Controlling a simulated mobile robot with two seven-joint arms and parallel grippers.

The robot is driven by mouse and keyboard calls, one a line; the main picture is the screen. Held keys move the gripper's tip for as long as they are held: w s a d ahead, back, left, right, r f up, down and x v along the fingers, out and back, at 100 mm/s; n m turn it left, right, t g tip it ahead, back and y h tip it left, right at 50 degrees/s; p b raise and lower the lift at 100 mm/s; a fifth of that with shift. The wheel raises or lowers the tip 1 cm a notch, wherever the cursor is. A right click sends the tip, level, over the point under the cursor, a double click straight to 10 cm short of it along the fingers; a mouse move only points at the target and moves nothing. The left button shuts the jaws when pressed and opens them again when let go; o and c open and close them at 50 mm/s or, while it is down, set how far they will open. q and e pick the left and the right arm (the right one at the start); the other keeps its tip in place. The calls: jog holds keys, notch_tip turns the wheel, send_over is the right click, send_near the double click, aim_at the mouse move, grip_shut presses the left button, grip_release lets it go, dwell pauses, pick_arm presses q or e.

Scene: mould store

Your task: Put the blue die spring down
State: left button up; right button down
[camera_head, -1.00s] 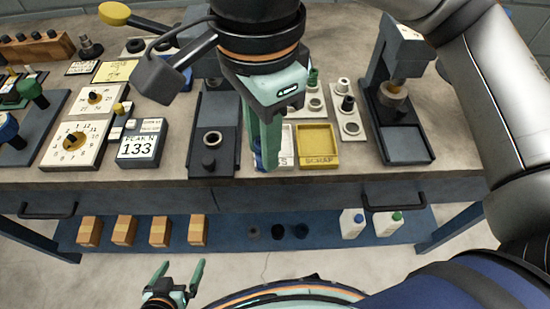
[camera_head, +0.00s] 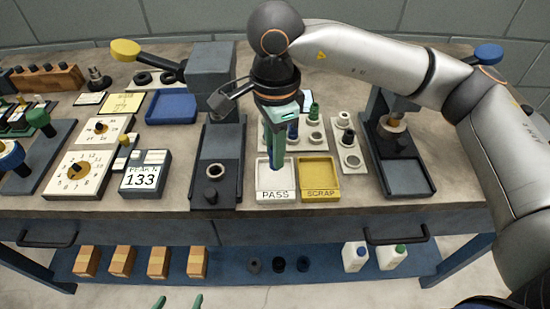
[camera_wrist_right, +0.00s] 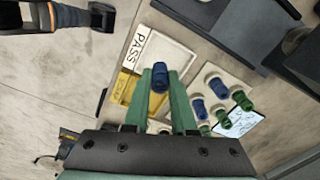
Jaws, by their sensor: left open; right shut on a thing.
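My right gripper (camera_head: 276,160) points down over the white PASS tray (camera_head: 264,195). It is shut on the blue die spring (camera_head: 280,182), whose lower end shows below the fingertips, mostly hidden by them. In the right wrist view the spring (camera_wrist_right: 160,77) stands between the green fingertips (camera_wrist_right: 160,85), with the PASS tray (camera_wrist_right: 140,44) behind it. I cannot tell whether the spring touches the tray floor. My left gripper (camera_head: 178,302) is open and empty at the bottom edge of the head view, with only its fingertips showing.
The yellow SCRAP tray (camera_head: 320,194) adjoins PASS on the right. Behind stand racks with blue and green springs (camera_wrist_right: 219,85). A press stand (camera_head: 408,178) is at right, a dark tester (camera_head: 214,150) at left, beside the 133 display (camera_head: 145,177). The bench front edge is close.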

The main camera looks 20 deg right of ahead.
jog(key=shift+w+f, duration=0.15)
jog(key=shift+f, duration=0.15)
jog(key=shift+w+d+f, duration=0.1)
jog(key=shift+w+f, duration=0.1)
jog(key=shift+f, duration=1.5)
jog(key=shift+f, duration=0.2)
jog(key=c, duration=0.7)
grip_release()
jog(key=shift+c, duration=0.2)
jog(key=shift+r, duration=0.1)
notch_tip(320, 180, up, 12)
jog(key=shift+r, duration=0.1)
